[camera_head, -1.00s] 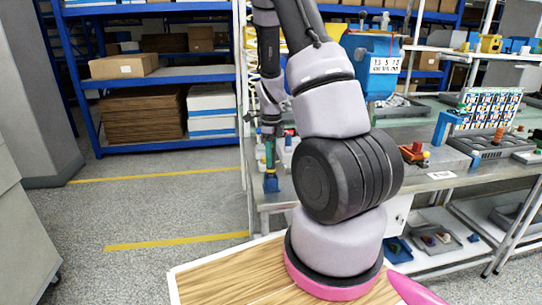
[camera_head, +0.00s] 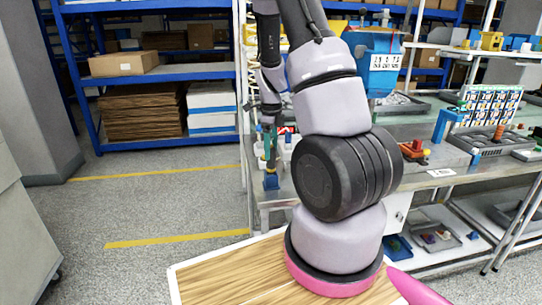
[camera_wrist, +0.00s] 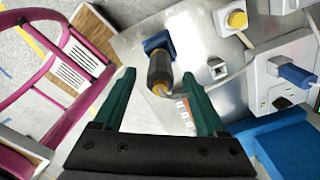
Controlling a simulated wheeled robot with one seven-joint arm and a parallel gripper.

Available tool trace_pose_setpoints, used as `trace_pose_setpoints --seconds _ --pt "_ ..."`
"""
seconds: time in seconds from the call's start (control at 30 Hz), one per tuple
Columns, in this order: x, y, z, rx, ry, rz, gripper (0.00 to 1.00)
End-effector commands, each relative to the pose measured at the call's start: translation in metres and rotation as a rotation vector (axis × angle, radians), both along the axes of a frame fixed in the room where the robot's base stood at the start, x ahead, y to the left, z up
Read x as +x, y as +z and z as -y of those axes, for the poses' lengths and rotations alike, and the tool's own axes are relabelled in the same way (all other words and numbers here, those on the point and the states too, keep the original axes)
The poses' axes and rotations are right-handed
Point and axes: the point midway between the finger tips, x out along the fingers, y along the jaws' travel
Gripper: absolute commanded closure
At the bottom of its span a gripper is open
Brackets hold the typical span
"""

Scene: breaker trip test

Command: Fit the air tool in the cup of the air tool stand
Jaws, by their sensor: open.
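In the wrist view, a dark cylindrical tool (camera_wrist: 160,70) with an orange band near its close end, which I take as the air tool, meets a blue block (camera_wrist: 157,42) at its far end. I cannot tell whether this block is the stand's cup or part of the tool. My gripper (camera_wrist: 158,76) is open, its green fingers either side of the dark body, with gaps on both sides. In the head view, the blue block (camera_head: 271,181) is at the bench's left end, below my gripper, which is small and unclear there.
The metal bench top (camera_wrist: 210,30) carries a yellow button box (camera_wrist: 236,20), a small metal bracket (camera_wrist: 217,69) and a socket box with a blue plug (camera_wrist: 296,75). A thin hose or cable curves to the right of the tool. Floor left of the bench is clear.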

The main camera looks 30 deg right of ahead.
Motion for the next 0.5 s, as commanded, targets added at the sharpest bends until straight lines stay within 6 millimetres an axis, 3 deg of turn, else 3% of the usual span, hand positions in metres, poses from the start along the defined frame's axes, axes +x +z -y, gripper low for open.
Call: trace_pose_setpoints --seconds 0.2,0.5 --pt "0.001 0.046 -0.001 -0.001 0.003 0.005 0.26" --pt "0.0 0.074 0.0 0.0 0.002 0.001 0.26"
